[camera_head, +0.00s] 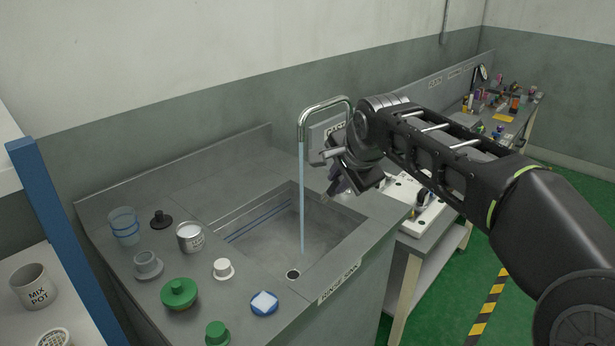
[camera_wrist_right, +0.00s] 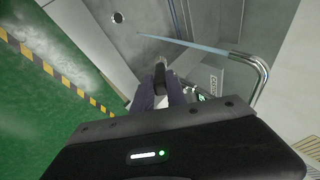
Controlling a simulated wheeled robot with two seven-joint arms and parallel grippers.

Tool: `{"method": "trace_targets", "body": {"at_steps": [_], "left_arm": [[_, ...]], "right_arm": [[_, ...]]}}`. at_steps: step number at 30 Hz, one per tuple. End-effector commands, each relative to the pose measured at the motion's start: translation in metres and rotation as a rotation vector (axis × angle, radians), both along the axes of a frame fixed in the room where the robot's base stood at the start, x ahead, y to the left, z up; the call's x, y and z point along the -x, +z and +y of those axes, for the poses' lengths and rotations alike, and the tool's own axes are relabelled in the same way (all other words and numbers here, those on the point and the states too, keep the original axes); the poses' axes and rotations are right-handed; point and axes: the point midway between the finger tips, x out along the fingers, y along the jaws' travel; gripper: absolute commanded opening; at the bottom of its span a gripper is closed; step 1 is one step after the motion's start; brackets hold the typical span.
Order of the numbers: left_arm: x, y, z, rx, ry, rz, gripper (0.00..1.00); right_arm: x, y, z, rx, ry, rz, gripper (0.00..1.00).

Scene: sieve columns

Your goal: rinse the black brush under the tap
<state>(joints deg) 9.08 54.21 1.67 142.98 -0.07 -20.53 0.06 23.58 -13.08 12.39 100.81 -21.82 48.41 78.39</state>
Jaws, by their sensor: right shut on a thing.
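My right gripper (camera_head: 338,184) hangs over the right side of the sink basin (camera_head: 262,228), to the right of the running water. In the right wrist view the gripper (camera_wrist_right: 160,92) is shut on a dark, slim thing, the black brush (camera_wrist_right: 160,72). Most of the brush is hidden by the fingers, and its bristles cannot be made out. The chrome tap (camera_head: 322,104) arches over the basin, and a thin water stream (camera_head: 302,205) falls straight down from it. The stream and the brush look apart. My left gripper is not in view.
A blue post (camera_head: 65,235) rises at the left. The basin is open in the middle.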

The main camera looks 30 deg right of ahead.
Motion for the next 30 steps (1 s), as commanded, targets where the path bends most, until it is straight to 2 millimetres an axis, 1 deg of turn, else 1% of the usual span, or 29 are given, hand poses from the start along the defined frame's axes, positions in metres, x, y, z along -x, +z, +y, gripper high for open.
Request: {"method": "trace_targets", "body": {"at_steps": [5,18,22,30], "left_arm": [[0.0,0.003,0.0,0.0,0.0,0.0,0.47],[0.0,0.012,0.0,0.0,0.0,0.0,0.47],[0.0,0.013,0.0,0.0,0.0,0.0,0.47],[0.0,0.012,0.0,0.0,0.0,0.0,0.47]], "right_arm": [[0.009,0.009,-0.002,0.0,-0.002,-0.001,0.0],[0.044,0.037,-0.01,0.001,0.0,-0.001,0.0],[0.048,0.04,-0.011,0.0,0.0,-0.001,0.0],[0.048,0.04,-0.011,0.0,0.0,0.0,0.0]]}}
